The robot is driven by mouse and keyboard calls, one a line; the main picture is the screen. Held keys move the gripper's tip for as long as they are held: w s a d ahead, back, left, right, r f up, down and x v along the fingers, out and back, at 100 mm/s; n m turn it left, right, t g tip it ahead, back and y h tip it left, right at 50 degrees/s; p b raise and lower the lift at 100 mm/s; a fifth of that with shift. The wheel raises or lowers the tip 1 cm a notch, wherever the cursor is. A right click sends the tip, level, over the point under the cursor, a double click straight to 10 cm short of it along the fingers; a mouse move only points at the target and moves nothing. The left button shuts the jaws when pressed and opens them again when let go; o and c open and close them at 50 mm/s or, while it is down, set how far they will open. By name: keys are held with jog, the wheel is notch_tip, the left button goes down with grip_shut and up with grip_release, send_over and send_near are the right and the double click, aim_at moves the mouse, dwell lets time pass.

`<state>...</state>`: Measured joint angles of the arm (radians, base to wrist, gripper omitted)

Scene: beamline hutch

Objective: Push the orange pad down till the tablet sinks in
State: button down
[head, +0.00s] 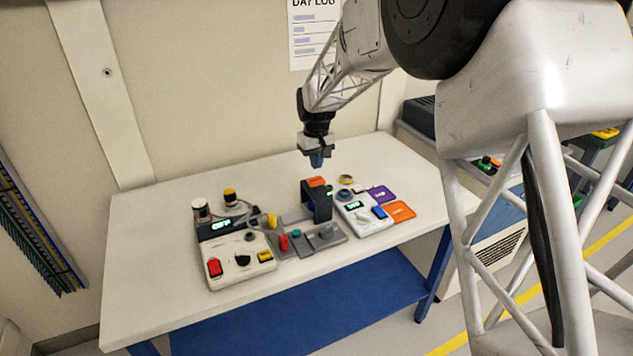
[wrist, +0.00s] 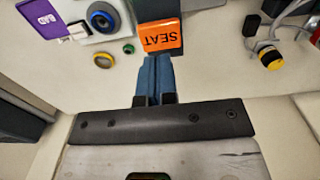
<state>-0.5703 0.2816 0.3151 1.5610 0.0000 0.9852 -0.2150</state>
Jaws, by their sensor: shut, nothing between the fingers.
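In the wrist view the pad (wrist: 161,36) reads "SEAT", upside down. My gripper (head: 317,163) points down with its blue fingers shut and empty. It is above the pad, with a small gap showing in the head view. In the wrist view the fingertips (wrist: 156,58) appear just short of the pad's near edge. I cannot make out the tablet; the press may hide it.
A control box (head: 238,262) with a red switch and knobs stands left of the press. A smaller box (head: 366,224) with a green display stands right of it. Purple (head: 382,194) and orange (head: 399,212) cards lie beyond that box. The bench's left end is clear.

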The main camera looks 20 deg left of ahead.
jog(key=shift+r, duration=0.85)
jog(key=shift+d+r, duration=0.1)
jog(key=shift+d, duration=0.05)
jog(key=s+d+r+m, duration=0.1)
jog(key=s+d+r, duration=0.35)
jog(key=d, duration=0.55)
jog(key=s+d+r+m+t, duration=0.15)
jog(key=s+d+r, duration=0.35)
jog(key=d, duration=0.5)
jog(key=s+d+r+m, duration=0.2)
jog(key=s+d+r, duration=0.3)
jog(key=d, duration=0.4)
jog(key=s+d+f+m, duration=0.1)
jog(key=s+d, duration=0.5)
jog(key=s, duration=0.3)
jog(key=s+d+f+m, duration=0.2)
jog(key=s+d, duration=0.4)
jog(key=s, duration=0.4)
jog(key=s+d+f+m+t, duration=0.1)
jog(key=s+d, duration=0.5)
jog(key=s, duration=0.4)
jog(key=shift+s+f+m, duration=0.15)
jog(key=shift+m, duration=0.2)
